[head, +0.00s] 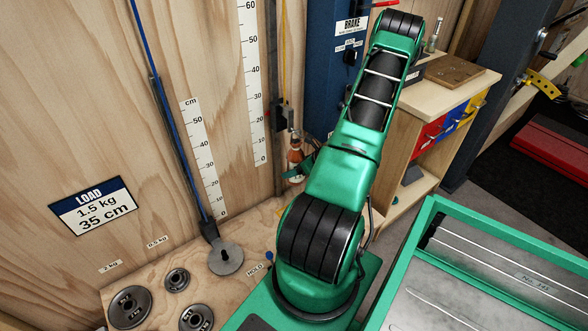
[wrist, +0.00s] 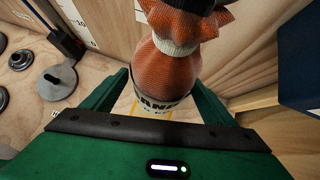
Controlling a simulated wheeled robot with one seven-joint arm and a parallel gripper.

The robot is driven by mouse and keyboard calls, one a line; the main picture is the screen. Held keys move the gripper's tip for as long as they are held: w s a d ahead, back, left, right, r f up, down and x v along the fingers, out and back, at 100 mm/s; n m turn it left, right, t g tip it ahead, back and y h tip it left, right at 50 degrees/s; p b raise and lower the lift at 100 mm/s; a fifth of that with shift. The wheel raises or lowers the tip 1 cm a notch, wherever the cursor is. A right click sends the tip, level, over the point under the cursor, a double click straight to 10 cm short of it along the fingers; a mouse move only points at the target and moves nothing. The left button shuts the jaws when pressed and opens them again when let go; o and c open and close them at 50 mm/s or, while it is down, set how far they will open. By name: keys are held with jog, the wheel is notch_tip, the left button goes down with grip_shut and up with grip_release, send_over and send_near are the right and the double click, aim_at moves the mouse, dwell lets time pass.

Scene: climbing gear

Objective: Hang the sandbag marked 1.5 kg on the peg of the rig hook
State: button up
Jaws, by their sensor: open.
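An orange-brown cloth bag, tied with a pale band near its top, fills the upper middle of the wrist view (wrist: 172,68). Its pale label shows only part of a word, and no weight mark is readable. It also shows in the head view (head: 295,152), small and partly hidden by my arm. My gripper (wrist: 156,98) is open, with a green finger on each side of the bag's lower part; I cannot tell if either touches it. In the head view my gripper is mostly hidden behind my arm. I cannot make out the rig hook's peg for certain.
A sign (head: 93,207) reads LOAD 1.5 kg 35 cm. A drawer cabinet (head: 440,125) stands behind my arm.

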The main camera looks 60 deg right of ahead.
jog(key=v, duration=0.9)
jog(key=shift+s+r, duration=0.3)
